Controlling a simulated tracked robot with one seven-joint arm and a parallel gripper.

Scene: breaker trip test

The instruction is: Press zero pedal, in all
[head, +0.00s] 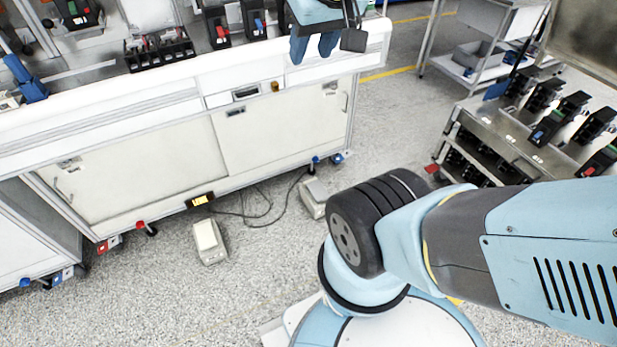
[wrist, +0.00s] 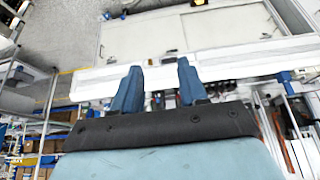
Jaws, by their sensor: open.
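Two pale foot pedals are on the floor in front of the bench in the head view. One pedal (head: 209,241) is left of centre. The other pedal (head: 312,197) is further right, near my arm, which partly covers it. No readable label shows which one is the zero pedal. A small display with orange digits (head: 200,200) is at the bench's lower edge, above the left pedal. My gripper (head: 313,47) is high at the bench's front edge, far from both pedals. In the wrist view its blue fingers (wrist: 158,88) are apart with nothing between them.
The white bench (head: 130,175) holds breakers and a rack. Dark cables (head: 262,208) lie on the floor between the pedals. A trolley (head: 490,133) with several breakers stands at right, a shelf cart (head: 482,55) behind it. The floor in front of the left pedal is clear.

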